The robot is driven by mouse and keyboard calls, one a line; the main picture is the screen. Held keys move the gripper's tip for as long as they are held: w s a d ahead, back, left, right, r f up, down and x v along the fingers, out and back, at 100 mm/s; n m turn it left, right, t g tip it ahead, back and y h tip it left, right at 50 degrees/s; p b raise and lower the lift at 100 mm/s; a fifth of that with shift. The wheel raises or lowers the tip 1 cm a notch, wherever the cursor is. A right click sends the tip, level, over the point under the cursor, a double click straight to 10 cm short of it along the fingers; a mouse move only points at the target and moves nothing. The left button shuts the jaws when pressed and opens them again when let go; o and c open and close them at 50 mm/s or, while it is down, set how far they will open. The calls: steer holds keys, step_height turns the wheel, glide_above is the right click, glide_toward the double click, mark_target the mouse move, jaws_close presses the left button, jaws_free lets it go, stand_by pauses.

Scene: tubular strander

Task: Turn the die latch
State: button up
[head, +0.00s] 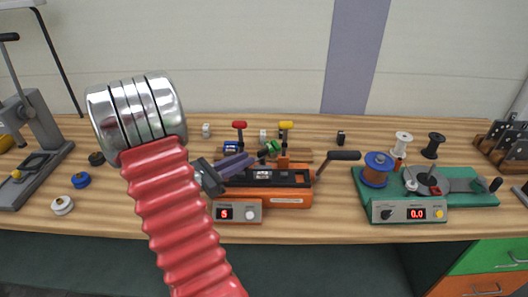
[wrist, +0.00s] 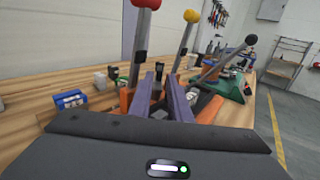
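The orange machine (head: 290,197) with a digit display stands mid-table. It carries a red-knobbed lever (head: 239,126), a yellow-knobbed lever (head: 286,126) and a black-handled lever (head: 344,155). I cannot tell which part is the die latch. My gripper (head: 246,160) has purple fingers and hangs over the machine's left rear. In the wrist view the fingers (wrist: 160,82) are apart, with a gap between them and nothing clearly held. The red-knobbed lever (wrist: 148,4) rises just left of them, the yellow-knobbed lever (wrist: 191,16) beyond to the right. My gripper hides the machine's left top.
A green-based device (head: 440,205) with a blue spool (head: 378,168) stands to the right. A grey press (head: 35,130) is at the left. Small spools (head: 81,180) lie left of my arm. A blue box (wrist: 70,98) lies left in the wrist view.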

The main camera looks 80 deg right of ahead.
mark_target(258, 153)
steer(key=x, duration=0.8)
steer(key=shift+s+d, duration=0.15)
steer(key=shift+d, duration=0.05)
steer(key=shift+c, duration=0.5)
jaws_close()
steer(key=shift+a, duration=0.25)
steer(key=shift+d, duration=0.15)
